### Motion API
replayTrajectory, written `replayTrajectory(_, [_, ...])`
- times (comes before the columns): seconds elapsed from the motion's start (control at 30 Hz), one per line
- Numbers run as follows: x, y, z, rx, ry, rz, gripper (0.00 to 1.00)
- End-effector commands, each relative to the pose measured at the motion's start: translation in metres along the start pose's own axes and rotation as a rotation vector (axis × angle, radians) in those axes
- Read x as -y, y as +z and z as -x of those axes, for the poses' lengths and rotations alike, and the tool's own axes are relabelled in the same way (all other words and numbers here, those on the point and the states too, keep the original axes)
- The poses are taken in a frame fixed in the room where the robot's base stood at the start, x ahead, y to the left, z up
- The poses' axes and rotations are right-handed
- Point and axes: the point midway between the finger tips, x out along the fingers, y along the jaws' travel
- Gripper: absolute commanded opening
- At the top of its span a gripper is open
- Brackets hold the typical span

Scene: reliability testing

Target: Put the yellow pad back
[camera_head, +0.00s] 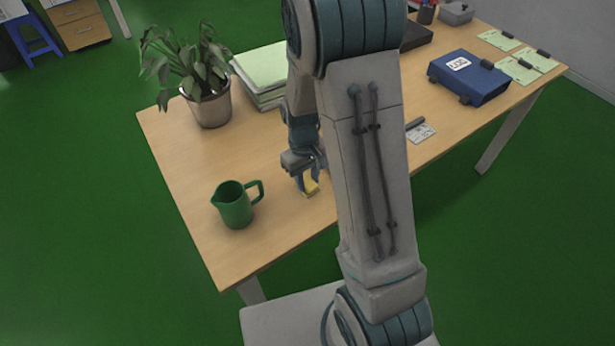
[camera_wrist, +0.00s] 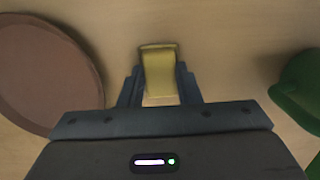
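The yellow pad (camera_head: 310,187) is a small block near the table's front edge, at the fingertips of my gripper (camera_head: 306,180). In the wrist view, the yellow pad (camera_wrist: 159,68) sits between the two dark fingers of my gripper (camera_wrist: 160,84), with a finger against each side. The fingers look shut on it, and its far end sticks out past their tips. My arm points down over the table. I cannot tell whether the pad touches the tabletop.
A green jug (camera_head: 235,204) stands left of my gripper. A potted plant (camera_head: 211,107) and stacked pale green papers (camera_head: 262,70) are behind. A flat round brown thing (camera_wrist: 45,75) shows in the wrist view. A blue case (camera_head: 468,78) lies right on the wooden table (camera_head: 185,165).

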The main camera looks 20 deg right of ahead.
Motion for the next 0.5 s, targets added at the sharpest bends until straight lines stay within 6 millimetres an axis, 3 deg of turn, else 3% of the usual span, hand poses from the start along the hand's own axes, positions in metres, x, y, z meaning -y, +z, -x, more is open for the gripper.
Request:
replayTrajectory(0.07, [0.000, 0.000, 0.000, 0.000, 0.000, 0.000, 0.52])
replayTrajectory(0.37, [0.000, 0.000, 0.001, 0.000, 0.000, 0.000, 0.52])
replayTrajectory(0.5, [0.000, 0.000, 0.013, -0.004, 0.001, 0.000, 0.52])
